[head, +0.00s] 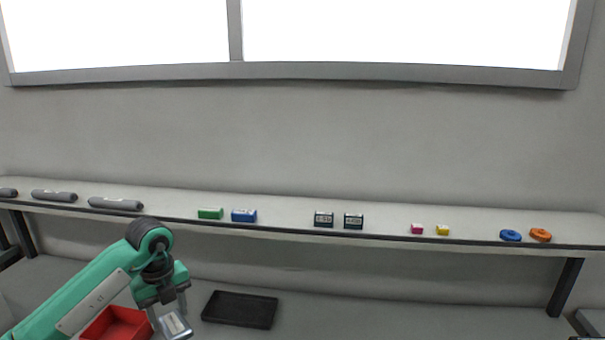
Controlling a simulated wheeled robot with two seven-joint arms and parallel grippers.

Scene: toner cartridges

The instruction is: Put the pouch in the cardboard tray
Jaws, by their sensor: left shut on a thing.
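My left gripper (168,308) comes in from the left at the lower left of the head view, pointing down. It is shut on a small silver-grey pouch (175,326) with a pale label. The pouch hangs tilted at the fingertips, between a red tray and a black tray. I see nothing that looks clearly like a cardboard tray. My right gripper is not in view.
The red tray (127,319) is partly behind my left arm. The flat black tray (240,309) lies to the right. A long shelf (280,219) above carries grey cylinders (116,203), boxes (243,215) and rings (540,235). The surface right of the black tray is clear.

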